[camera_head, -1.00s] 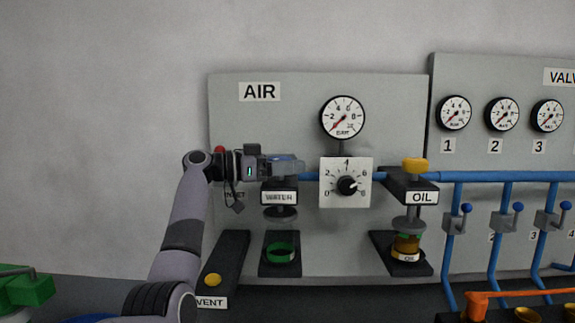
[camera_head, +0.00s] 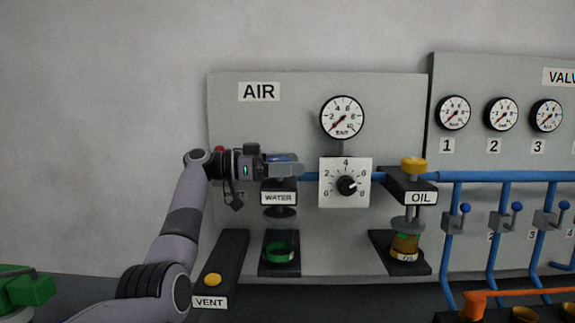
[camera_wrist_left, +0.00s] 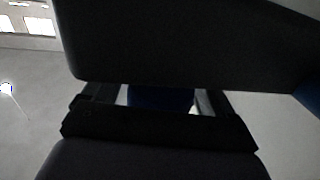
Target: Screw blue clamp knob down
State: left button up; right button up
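The blue clamp knob (camera_head: 283,157) sits on top of the black clamp bracket labelled WATER (camera_head: 278,198). It is partly hidden by my left gripper (camera_head: 288,167), which reaches in from the left at knob height. In the left wrist view the blue knob (camera_wrist_left: 160,97) shows between the two dark fingers (camera_wrist_left: 160,96), which look closed against it. Below the bracket hangs a grey clamp disc (camera_head: 280,212), apart from the green-rimmed cup (camera_head: 280,253) on the black base. My right gripper is not in view.
To the right is the OIL clamp with a yellow knob (camera_head: 413,165), its disc down near an amber jar (camera_head: 405,246). A dial (camera_head: 346,185) and a gauge (camera_head: 342,117) are on the AIR panel (camera_head: 300,90).

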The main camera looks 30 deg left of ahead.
pick_arm(q)
jog(key=shift+f+n+t+y+b, duration=0.1)
jog(key=shift+n+t+y+b, duration=0.2)
jog(key=shift+n+t+y, duration=0.1)
